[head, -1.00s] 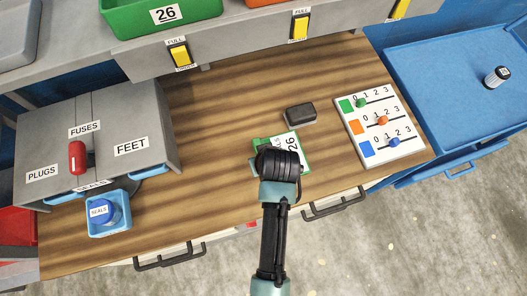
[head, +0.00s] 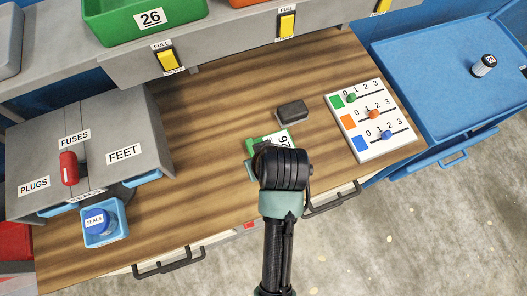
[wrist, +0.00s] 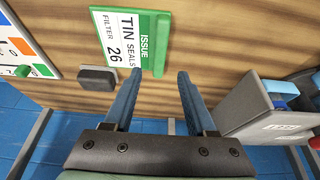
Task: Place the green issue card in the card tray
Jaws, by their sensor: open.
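The green issue card (head: 284,139) lies flat on the wooden bench, partly hidden by my wrist in the head view. In the wrist view the white card (wrist: 124,38) shows its green ISSUE strip and the words TIN SEALS, FILTER 26. My gripper (wrist: 160,75) is open and empty. Its two blue fingers point at the card's near green corner, which shows between the fingertips in the picture. I cannot tell how high the fingers are above the bench. In the head view my wrist hides most of the fingers. I cannot identify a card tray in either view.
A dark block (head: 292,111) sits close beside the card. A white slider board (head: 362,122) lies to its right. A grey labelled box (head: 110,125) and a blue seals bin (head: 103,239) stand left. A blue cart (head: 440,60) adjoins at right. Bench (head: 200,190) between is clear.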

